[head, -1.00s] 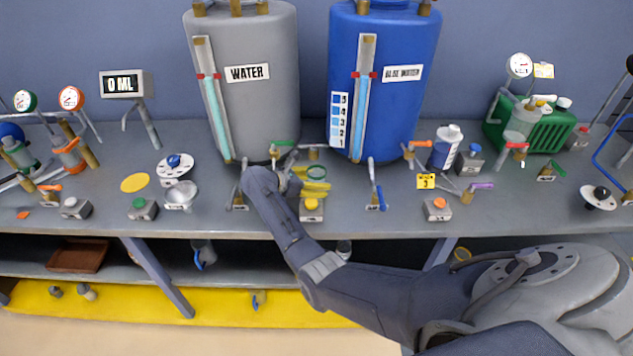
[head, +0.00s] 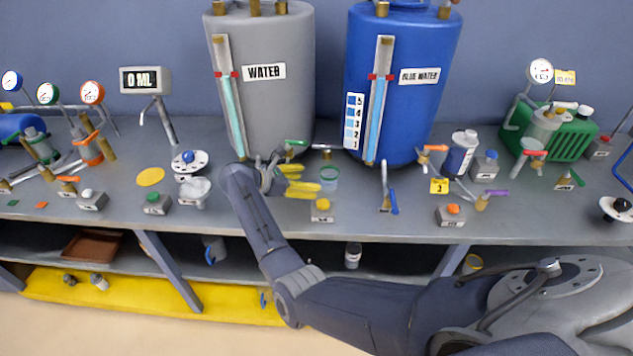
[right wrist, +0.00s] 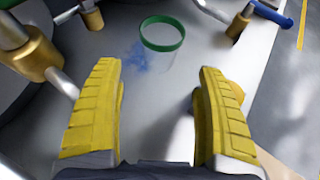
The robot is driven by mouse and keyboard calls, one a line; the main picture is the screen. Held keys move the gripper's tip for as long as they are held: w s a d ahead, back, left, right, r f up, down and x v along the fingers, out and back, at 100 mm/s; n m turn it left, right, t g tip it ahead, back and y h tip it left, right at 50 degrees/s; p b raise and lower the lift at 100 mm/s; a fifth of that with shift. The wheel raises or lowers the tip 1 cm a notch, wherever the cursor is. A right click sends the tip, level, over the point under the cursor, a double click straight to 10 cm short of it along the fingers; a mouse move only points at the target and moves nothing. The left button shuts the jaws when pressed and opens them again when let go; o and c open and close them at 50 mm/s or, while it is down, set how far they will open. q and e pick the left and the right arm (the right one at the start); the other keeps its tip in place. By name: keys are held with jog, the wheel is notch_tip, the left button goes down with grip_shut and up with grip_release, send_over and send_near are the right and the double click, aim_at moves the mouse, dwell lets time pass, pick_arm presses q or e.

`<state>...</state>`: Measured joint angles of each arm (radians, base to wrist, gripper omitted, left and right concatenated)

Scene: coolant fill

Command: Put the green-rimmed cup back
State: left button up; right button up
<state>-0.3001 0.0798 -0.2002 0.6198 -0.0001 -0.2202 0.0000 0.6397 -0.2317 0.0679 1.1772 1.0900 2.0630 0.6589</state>
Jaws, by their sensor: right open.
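The green-rimmed cup (head: 329,180) stands upright on the bench in front of the gap between the two tanks. Its body is clear. In the right wrist view its green rim (right wrist: 163,48) lies beyond my fingertips, with a faint blue patch below it; I cannot tell if this is liquid or a stain. My right gripper (head: 308,178), with yellow fingers, is open and low over the bench, just left of the cup. In the wrist view the gripper (right wrist: 158,68) has nothing between its fingers. My left gripper is not in view.
The grey WATER tank (head: 275,110) and the blue tank (head: 410,120) stand behind. A yellow-button box (head: 321,211) is in front of the cup; a blue-handled valve (head: 389,195) is to its right. A flat yellow disc (head: 150,177) lies on the left.

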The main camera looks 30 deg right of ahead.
jog(key=shift+v, duration=1.1)
